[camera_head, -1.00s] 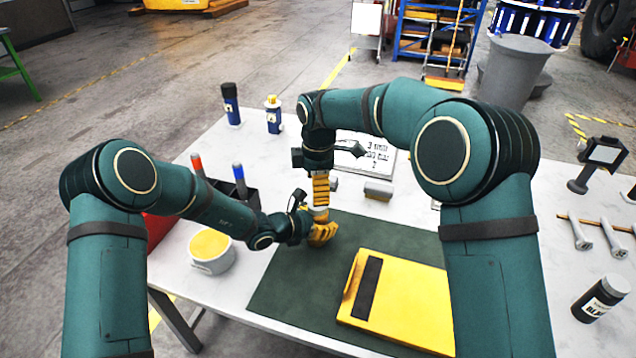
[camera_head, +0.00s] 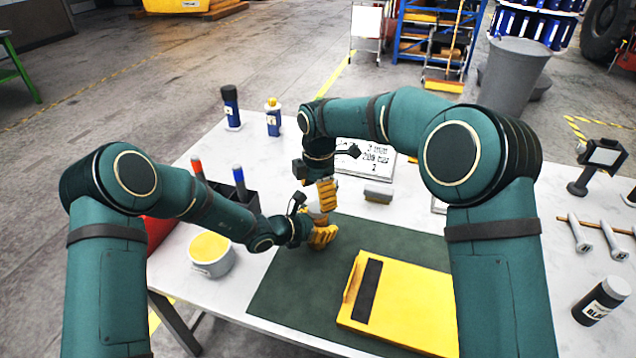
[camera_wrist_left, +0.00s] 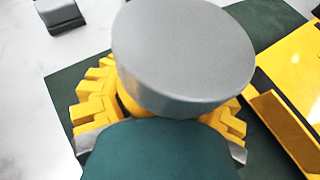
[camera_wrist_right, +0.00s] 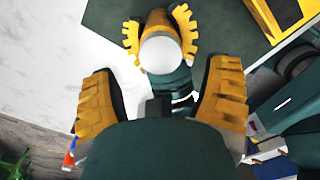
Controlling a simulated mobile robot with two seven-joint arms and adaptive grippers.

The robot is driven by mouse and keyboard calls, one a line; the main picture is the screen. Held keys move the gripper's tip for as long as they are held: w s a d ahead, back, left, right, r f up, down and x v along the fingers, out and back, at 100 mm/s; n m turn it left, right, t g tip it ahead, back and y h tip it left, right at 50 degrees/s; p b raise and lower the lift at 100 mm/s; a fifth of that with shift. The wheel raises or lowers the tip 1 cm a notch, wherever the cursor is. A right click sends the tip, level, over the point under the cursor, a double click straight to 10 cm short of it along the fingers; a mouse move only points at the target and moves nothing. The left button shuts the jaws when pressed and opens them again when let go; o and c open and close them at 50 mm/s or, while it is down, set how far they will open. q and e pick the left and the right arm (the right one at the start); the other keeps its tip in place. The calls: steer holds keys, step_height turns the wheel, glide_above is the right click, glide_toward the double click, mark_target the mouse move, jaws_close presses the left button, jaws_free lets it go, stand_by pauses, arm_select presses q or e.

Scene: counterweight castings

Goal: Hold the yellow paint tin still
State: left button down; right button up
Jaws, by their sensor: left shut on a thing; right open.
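The yellow paint tin, with a grey lid (camera_wrist_left: 185,55) and a sliver of yellow side, stands upright in my left gripper (camera_head: 322,236). The left gripper is shut on its body, low over the green mat (camera_head: 275,295); the fingers hide most of the tin. My right gripper (camera_head: 322,196) is open, pointing down just above the tin. In the right wrist view the pale lid (camera_wrist_right: 160,55) shows beyond the spread right fingers, with no finger closed on it.
A yellow panel with a black strip (camera_head: 405,305) lies on the mat at right. A white pot with a yellow top (camera_head: 212,262) stands left, near a black box (camera_head: 238,205). A grey block (camera_head: 378,192) and a lettered sheet (camera_head: 365,156) lie behind. A black-labelled jar (camera_head: 602,300) stands far right.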

mark_target(318, 206)
steer(key=shift+f, duration=2.2)
steer(key=c, duration=1.3)
steer(key=m, duration=0.6)
steer(key=shift+m, duration=0.4)
steer(key=o, duration=1.3)
steer(key=shift+c, duration=0.2)
